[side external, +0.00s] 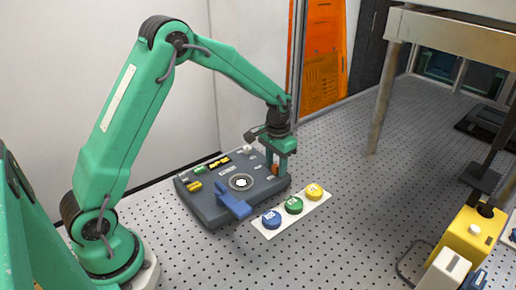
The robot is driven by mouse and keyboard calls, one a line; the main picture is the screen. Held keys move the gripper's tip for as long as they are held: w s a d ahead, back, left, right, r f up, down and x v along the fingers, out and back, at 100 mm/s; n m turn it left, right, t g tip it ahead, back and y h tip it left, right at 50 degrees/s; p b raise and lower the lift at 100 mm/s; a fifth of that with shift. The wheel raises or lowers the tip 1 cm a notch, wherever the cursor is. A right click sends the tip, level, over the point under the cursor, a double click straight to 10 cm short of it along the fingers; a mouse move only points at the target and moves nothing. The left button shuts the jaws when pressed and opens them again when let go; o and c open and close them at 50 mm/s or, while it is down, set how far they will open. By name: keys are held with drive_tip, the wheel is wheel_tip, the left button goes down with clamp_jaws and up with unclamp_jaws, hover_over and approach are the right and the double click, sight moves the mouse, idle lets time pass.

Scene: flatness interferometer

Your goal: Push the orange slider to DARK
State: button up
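The orange slider (275,169) is a small knob near the right end of the dark grey control box (212,213). My gripper (277,164) points down right over this end of the box, with its tip at or just beside the slider. The picture is too small to show whether it touches the slider or whether its fingers are apart. Part of the slider and its track are hidden by the gripper. I cannot read a DARK mark near it.
The box also carries a round dial (241,182) and a blue lever (233,202). In front are a blue button (271,219), a green button (294,205) and a yellow button (314,191) on a white strip. A yellow device (470,236) stands at right. The perforated table between is clear.

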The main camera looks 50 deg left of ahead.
sight(265, 165)
clamp_jaws()
drive_tip(key=shift+a+r, duration=0.1)
drive_tip(key=shift+a, duration=2.5)
unclamp_jaws()
wheel_tip(265, 165, up, 8)
